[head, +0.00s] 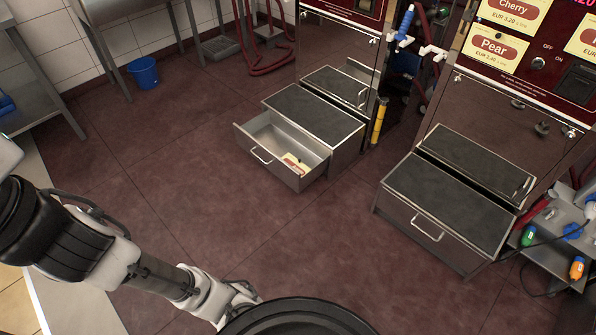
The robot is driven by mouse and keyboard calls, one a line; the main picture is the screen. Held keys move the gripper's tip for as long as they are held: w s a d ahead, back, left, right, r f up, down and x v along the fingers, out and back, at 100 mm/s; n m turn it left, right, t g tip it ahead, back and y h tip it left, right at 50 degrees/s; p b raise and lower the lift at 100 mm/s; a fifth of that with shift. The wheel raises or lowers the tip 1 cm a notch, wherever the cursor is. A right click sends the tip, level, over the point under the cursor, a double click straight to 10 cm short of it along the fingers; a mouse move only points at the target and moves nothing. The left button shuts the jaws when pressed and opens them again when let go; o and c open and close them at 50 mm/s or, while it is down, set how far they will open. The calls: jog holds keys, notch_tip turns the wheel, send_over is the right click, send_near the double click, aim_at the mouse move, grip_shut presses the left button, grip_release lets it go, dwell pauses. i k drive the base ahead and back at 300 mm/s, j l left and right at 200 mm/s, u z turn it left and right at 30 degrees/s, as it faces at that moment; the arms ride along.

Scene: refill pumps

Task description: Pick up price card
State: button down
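A small cream price card (293,163) with a red patch lies inside the open metal drawer (258,147), near its front right corner. Its print is too small to read. A Pear card (495,48) and a Cherry card (513,10) are on the dark red machine panel at the upper right. My gripper (243,296) is low in the picture, well apart from the drawer and the card. Its fingers are partly hidden by a dark round shape at the bottom edge, so I cannot tell whether it is open.
The open drawer juts from a low step (313,118) before a steel machine. A second step (450,198) on the right has its drawer shut. A metal shelf (560,250) with colored bottles stands far right. A blue bucket (143,72) is at the back. The floor between is clear.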

aim_at(297, 164)
jog(key=i+l+z, duration=0.15)
jog(key=i, duration=0.75)
jog(key=i+z, duration=0.15)
jog(key=i, duration=0.75)
jog(key=i+j+z, duration=0.2)
jog(key=i, duration=0.7)
